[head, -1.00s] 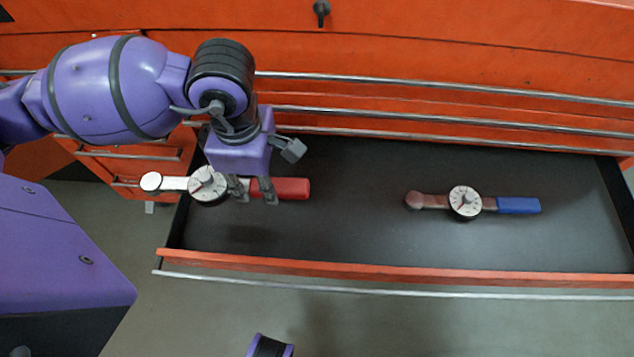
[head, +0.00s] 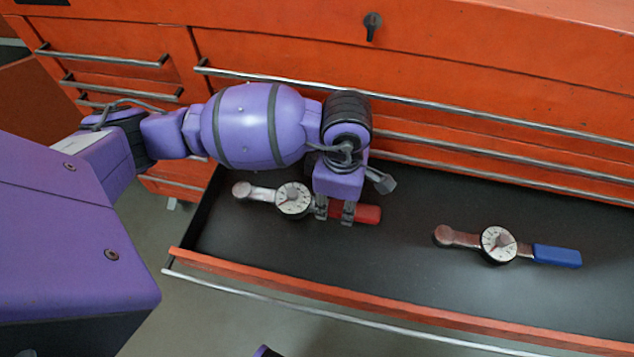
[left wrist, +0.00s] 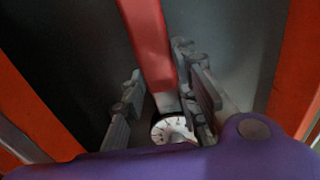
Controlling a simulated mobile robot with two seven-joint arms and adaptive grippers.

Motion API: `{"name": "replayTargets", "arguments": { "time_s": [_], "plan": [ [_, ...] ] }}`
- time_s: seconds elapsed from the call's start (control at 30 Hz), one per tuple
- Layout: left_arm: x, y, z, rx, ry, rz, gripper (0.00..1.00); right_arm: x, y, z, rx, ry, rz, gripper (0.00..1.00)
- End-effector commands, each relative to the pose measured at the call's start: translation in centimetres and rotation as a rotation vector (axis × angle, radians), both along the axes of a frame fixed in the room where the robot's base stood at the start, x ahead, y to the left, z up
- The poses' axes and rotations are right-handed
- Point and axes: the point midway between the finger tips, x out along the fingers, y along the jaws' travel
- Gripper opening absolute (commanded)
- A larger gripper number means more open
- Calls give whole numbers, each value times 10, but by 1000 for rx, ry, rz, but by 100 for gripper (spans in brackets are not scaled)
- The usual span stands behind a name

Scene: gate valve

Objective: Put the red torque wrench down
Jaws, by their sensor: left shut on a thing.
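The red torque wrench has a red handle (head: 367,214), a round white dial (head: 294,199) and a silver head pointing left. My left gripper (head: 334,211) is shut on it between the dial and the handle end. The wrench is inside the left part of the open drawer's outline, roughly level. Whether it touches the drawer floor I cannot tell. In the left wrist view the red handle (left wrist: 148,45) runs between the two fingers (left wrist: 160,104), with the dial partly hidden by my purple gripper body. My right gripper is not in view.
The open drawer (head: 390,272) has a dark floor and an orange front edge with a metal rail. A second torque wrench with a blue handle (head: 556,256) lies in its right part. Dark floor is clear between the wrenches. The orange cabinet (head: 270,55) rises behind.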

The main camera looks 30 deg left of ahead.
Motion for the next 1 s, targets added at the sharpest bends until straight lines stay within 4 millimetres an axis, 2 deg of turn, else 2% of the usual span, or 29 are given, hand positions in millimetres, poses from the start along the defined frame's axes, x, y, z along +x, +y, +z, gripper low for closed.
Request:
{"name": "replayTargets", "arguments": {
  "time_s": [0.1,0.43,0.47,0.57,0.87,1.0],
  "plan": [
    [0,-1,-14,-2,-1,0,0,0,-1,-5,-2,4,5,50],
    [0,0,-16,-1,-1,0,0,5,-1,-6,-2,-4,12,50],
    [-1,0,-16,0,1,0,32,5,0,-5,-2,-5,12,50],
    [-1,0,-16,-1,1,0,45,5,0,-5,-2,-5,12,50],
    [-1,0,-16,-1,1,0,47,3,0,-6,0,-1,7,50],
    [0,0,-5,-1,-2,-1,47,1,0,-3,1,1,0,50]
  ]
}}
